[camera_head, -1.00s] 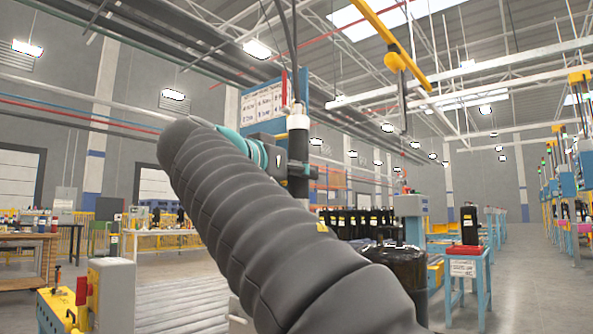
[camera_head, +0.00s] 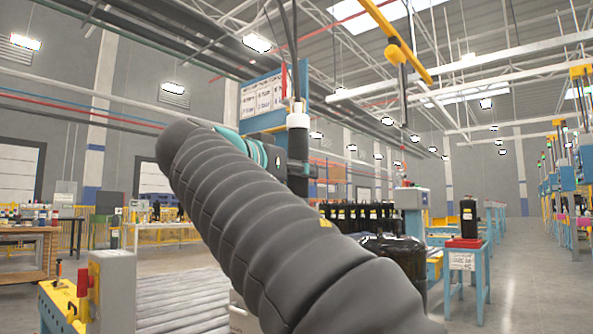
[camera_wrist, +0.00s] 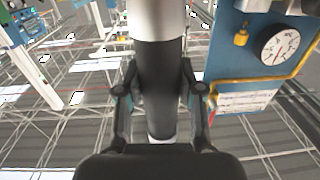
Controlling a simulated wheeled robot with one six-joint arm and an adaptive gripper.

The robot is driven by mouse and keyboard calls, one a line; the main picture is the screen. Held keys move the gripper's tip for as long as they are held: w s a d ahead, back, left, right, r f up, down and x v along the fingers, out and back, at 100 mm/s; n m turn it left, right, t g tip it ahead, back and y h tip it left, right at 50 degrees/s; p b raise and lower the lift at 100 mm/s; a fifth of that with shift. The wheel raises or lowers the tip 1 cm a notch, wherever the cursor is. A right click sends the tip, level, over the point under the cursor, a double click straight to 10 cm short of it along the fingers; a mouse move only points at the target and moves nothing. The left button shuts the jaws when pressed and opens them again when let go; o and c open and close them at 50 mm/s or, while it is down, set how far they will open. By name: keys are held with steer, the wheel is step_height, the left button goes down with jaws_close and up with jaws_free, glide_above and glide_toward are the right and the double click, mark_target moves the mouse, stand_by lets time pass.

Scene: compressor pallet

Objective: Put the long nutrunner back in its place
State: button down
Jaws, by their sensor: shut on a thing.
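The long nutrunner (camera_head: 298,143) hangs upright from cables, a black cylinder with a white collar near its top. My gripper (camera_head: 305,172) is shut on its black body; my arm hides part of the gripper and the tool's lower end. In the wrist view the nutrunner (camera_wrist: 162,75) runs between the two fingers of my gripper (camera_wrist: 163,95), with a pale collar at the top of the picture. I cannot make out a holder for the tool.
A blue panel with a white sign (camera_head: 262,98) stands just behind the tool. A pressure gauge (camera_wrist: 280,44) shows beside it in the wrist view. A roller conveyor (camera_head: 185,300) lies low left. Black compressors (camera_head: 360,216) stand behind my arm. The right aisle floor is clear.

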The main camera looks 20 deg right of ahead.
steer(key=shift+f, duration=0.25)
steer(key=c, duration=0.7)
jaws_free()
steer(key=shift+s, duration=0.1)
steer(key=shift+o, duration=0.2)
steer(key=shift+f, duration=0.2)
steer(key=v, duration=1.2)
steer(key=shift+r, duration=0.15)
